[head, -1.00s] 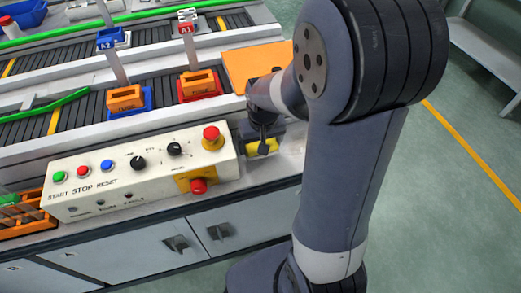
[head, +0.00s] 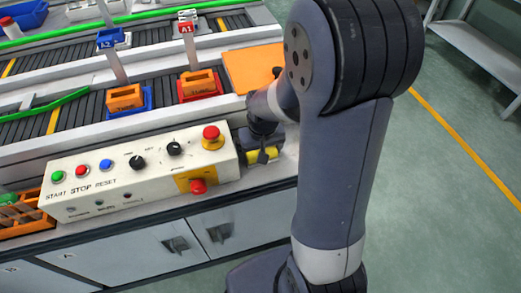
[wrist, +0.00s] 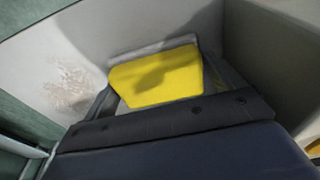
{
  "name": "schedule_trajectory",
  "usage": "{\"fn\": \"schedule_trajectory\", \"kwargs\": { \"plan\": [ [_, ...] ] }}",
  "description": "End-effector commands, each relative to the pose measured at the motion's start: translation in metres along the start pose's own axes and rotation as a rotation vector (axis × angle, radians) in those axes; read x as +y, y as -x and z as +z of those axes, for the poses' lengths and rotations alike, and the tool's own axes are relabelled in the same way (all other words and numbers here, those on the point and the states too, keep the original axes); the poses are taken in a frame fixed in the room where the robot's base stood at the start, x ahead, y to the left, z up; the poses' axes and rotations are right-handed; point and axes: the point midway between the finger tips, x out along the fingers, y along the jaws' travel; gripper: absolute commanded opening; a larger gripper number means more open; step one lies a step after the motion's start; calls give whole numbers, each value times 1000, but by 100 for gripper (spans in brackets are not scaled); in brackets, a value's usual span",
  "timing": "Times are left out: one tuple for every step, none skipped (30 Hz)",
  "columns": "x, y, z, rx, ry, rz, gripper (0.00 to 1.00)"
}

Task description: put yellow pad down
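The yellow pad (head: 262,156) is by the right end of the control box in the head view, low over the pale bench top. My gripper (head: 261,148) points down at it, and its dark parts cover much of the pad. In the wrist view the yellow pad (wrist: 158,78) lies between the two fingers of my gripper (wrist: 160,90), which flank it closely left and right. A dark shadow falls across the pad. I cannot tell whether its underside touches the bench.
The control box (head: 140,172) with buttons and a red emergency stop stands close left of my gripper. An orange board (head: 250,66) lies behind. Orange blocks in a blue tray (head: 128,106) and a red tray (head: 200,92) stand at the conveyor. Little bare bench shows to the right.

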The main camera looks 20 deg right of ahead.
Motion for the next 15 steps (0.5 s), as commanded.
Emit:
{"fn": "schedule_trajectory", "kwargs": {
  "plan": [
    [1,-6,5,-13,1,2,100],
    [1,-6,5,-14,1,2,100],
    [1,-6,5,-15,2,2,100],
    [2,-5,5,-15,2,2,100],
    [2,-4,5,-15,2,3,100],
    [2,-2,5,-16,2,3,100],
    [2,1,4,-16,2,3,100],
    [2,4,4,-16,2,3,100],
    [2,8,3,-13,2,3,100],
    [2,14,3,-10,2,3,100],
    [2,20,2,-9,2,3,100],
    [2,28,2,-7,1,2,100],
    [1,35,2,-7,1,2,100],
    [1,42,1,-5,1,2,100],
    [1,51,1,-4,1,2,100]
  ]
}}
